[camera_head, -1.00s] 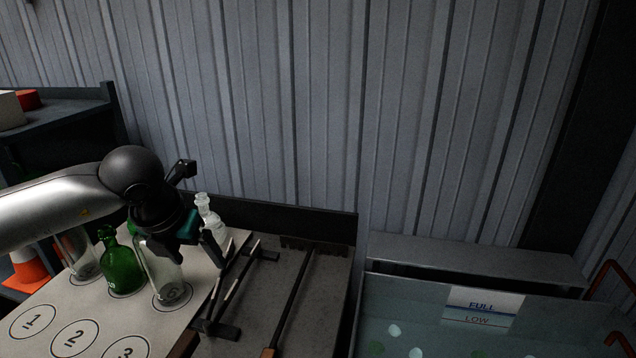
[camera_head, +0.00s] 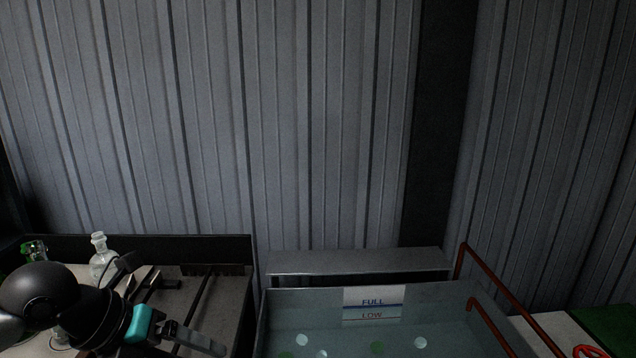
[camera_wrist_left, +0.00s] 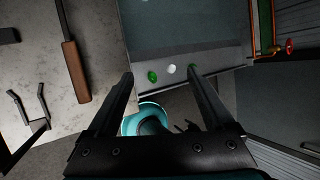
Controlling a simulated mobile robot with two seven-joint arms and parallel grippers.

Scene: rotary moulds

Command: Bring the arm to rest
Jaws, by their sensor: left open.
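My left arm comes in at the lower left of the head view. Its gripper (camera_head: 190,338) points right, low in the picture, beside the rack of tools and left of the water tank. In the left wrist view the two fingers (camera_wrist_left: 161,82) stand apart with nothing between their tips. The jaws are open and empty. My right gripper is not in view.
A tank (camera_head: 330,325) marked FULL and LOW stands right of the gripper. Long-handled tools (camera_head: 203,295) lie on the bench at left. A clear bottle (camera_head: 101,262) and a green bottle (camera_head: 35,250) stand behind my arm. Orange-red pipes (camera_head: 490,285) rise at the tank's right.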

